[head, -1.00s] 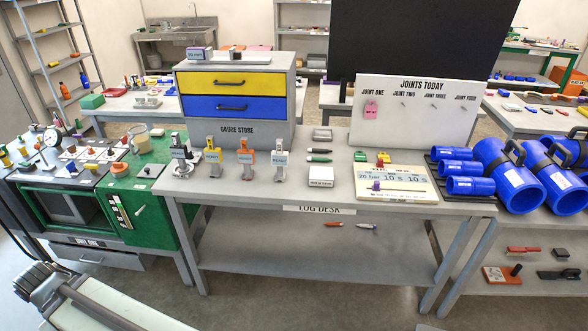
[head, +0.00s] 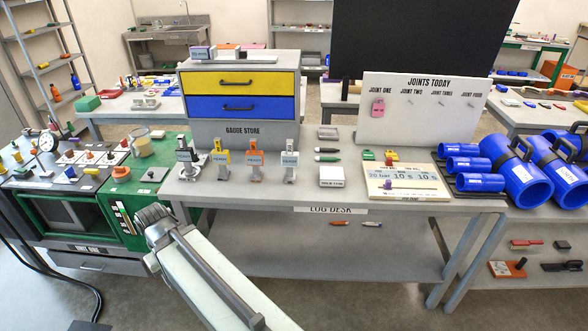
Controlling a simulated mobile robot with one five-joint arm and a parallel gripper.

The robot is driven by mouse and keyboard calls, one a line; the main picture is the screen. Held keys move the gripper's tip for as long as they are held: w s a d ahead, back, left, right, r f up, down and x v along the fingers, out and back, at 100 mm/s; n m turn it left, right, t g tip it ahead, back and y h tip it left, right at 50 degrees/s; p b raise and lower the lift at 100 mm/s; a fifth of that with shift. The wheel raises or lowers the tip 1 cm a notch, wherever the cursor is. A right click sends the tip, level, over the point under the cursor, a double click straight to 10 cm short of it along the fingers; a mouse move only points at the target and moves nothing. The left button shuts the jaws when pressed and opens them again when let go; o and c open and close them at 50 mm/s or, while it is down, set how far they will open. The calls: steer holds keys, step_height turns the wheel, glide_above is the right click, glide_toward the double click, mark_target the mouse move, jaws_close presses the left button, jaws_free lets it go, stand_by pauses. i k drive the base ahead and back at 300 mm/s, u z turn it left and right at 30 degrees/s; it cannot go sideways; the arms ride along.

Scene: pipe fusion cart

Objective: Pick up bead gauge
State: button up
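Several small upright gauge-like tools stand in a row on the grey desk, each with a light tag: a dark grey one (head: 186,160), a yellow one (head: 223,160), an orange one (head: 256,162) and a grey-white one (head: 290,164). The tags are too small to read surely, so I cannot tell which is the bead gauge. My gripper (head: 152,216) is at the far end of my arm, in front of the desk's left end, apart from the tools.
The gauge store cabinet (head: 240,100), with yellow and blue drawers, stands behind the row. A green-fronted bench (head: 125,213) adjoins at left. Right of the row are markers, a pale box (head: 331,176), a timer board (head: 405,182) and blue pipes (head: 513,170).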

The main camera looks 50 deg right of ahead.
mark_target(289, 157)
steer(key=z, duration=0.05)
steer(key=i, duration=1)
steer(key=u, duration=0.1)
